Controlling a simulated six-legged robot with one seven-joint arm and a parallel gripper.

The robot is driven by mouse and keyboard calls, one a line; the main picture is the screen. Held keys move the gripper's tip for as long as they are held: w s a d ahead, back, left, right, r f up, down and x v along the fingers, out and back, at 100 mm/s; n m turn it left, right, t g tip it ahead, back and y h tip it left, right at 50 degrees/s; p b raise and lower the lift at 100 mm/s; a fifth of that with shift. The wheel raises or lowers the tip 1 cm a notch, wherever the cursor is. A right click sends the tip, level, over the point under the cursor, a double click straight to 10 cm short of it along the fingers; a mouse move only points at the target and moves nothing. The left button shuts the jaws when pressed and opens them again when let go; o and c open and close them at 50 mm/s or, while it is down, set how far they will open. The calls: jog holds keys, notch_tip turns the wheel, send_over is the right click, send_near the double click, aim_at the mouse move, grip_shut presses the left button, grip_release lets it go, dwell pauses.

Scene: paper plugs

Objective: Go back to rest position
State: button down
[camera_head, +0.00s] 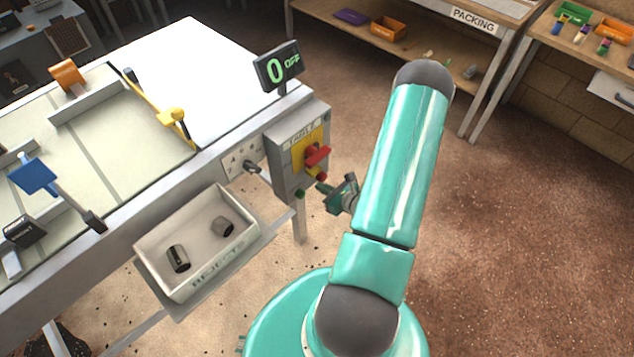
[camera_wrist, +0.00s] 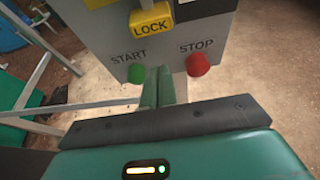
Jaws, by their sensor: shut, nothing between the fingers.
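My teal arm stands at the centre right of the head view and bends down toward the control box. My gripper (camera_head: 330,190) is shut and empty, close to the lower front of the grey control box (camera_head: 285,165). In the wrist view my gripper's fingers (camera_wrist: 158,88) are together, just below and between the green START button (camera_wrist: 136,73) and the red STOP button (camera_wrist: 197,65). I cannot tell whether they touch the box. A yellow LOCK part (camera_wrist: 151,22) sits above the buttons. The display (camera_head: 279,68) on top reads 0 and OFF.
A grey-framed conveyor table (camera_head: 170,45) fills the left. A white REJECTS tray (camera_head: 195,275) hangs at its side with two dark cylinders in it. A PACKING bench (camera_head: 425,10) and another bench (camera_head: 590,50) stand at the back. The brown floor at right is clear.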

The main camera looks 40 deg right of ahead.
jog(key=v, duration=0.8)
jog(key=shift+s+d, duration=0.2)
jog(key=shift+d, duration=0.05)
